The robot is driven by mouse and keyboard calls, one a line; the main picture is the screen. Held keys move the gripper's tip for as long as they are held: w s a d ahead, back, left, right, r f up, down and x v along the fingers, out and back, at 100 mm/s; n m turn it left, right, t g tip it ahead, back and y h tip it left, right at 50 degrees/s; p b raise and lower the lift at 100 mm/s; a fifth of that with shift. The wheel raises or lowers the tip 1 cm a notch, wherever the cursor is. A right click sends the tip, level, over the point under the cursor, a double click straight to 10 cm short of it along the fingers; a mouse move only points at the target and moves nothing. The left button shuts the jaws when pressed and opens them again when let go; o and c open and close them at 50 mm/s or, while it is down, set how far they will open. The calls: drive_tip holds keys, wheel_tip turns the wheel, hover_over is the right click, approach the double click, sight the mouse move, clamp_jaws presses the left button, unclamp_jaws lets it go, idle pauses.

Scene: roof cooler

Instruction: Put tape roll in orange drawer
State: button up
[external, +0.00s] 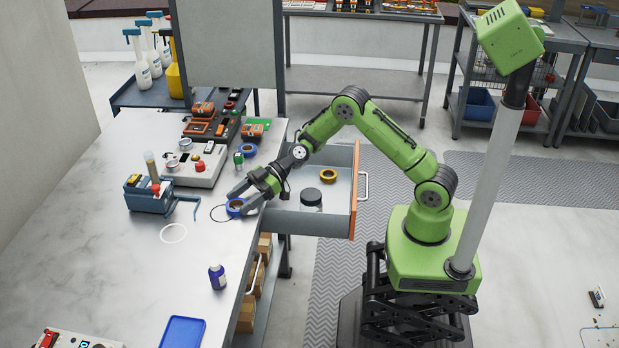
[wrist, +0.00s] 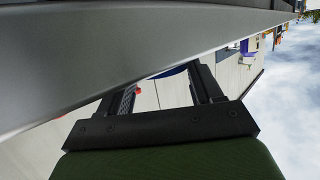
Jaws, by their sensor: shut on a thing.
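A blue tape roll (external: 235,211) is at the right edge of the white worktop. My gripper (external: 238,199) is shut on it, with the fingers reaching in from the right, low over the worktop. I cannot tell whether the roll still touches the surface. In the wrist view, a strip of blue (wrist: 172,72) shows between my fingers (wrist: 165,85), and a large grey surface hides the rest. The orange drawer (external: 354,192) is pulled open to the right of the worktop, below my forearm. A yellow tape roll (external: 328,175) and a dark-lidded jar (external: 311,197) are inside it.
Another blue roll (external: 247,149) lies farther back on the worktop. A blue tool stand (external: 150,197), a white ring (external: 173,233), a purple bottle (external: 217,277) and a blue tray (external: 183,332) are also there. The drawer's front part has bare floor.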

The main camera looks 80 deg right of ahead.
drive_tip(key=o, duration=1)
drive_tip(key=shift+o, duration=0.2)
